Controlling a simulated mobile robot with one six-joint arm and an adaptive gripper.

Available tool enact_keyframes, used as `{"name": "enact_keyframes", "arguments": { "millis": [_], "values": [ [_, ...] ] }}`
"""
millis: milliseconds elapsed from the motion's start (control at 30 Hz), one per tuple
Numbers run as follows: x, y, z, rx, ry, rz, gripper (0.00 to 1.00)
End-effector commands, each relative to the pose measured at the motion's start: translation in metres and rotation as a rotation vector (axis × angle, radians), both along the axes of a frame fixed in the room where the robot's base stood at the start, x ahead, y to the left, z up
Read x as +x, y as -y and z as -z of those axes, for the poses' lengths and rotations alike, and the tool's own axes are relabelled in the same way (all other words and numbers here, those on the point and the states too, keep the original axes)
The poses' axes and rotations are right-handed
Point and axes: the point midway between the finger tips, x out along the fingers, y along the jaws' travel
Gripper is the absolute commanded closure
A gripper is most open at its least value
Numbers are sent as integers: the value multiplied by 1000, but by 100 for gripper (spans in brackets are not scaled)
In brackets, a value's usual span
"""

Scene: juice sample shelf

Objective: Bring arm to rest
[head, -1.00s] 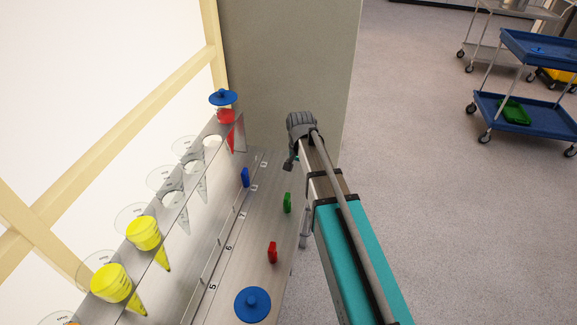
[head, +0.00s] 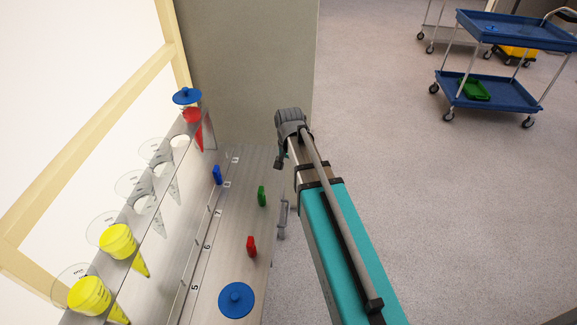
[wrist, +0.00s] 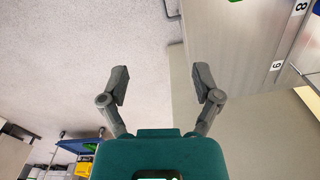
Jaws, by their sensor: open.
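My gripper (wrist: 161,88) shows in the wrist view with its two grey fingers spread apart and nothing between them. Bare floor and the edge of the metal shelf lie beyond it. In the head view my teal arm reaches forward, just right of the metal shelf (head: 228,225).
The shelf holds a rack with yellow cones (head: 118,242), clear cones and a red cone (head: 193,117) with a blue lid (head: 187,96). Blue (head: 217,175), green (head: 262,196) and red (head: 251,246) clips and a blue disc (head: 236,299) sit on it. A blue cart (head: 515,33) stands right; floor between is clear.

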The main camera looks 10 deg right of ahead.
Motion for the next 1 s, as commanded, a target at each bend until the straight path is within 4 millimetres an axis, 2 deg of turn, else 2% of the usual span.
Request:
{"name": "enact_keyframes", "arguments": {
  "millis": [267,367,567,800,1000],
  "values": [
    [0,0,0,0,0,-1,18],
    [-6,-1,-2,0,0,-18,18],
    [-39,-5,-9,0,0,-140,18],
    [-96,-12,-20,0,0,-383,18],
    [-124,-14,-24,0,0,-522,18]
  ]
}}
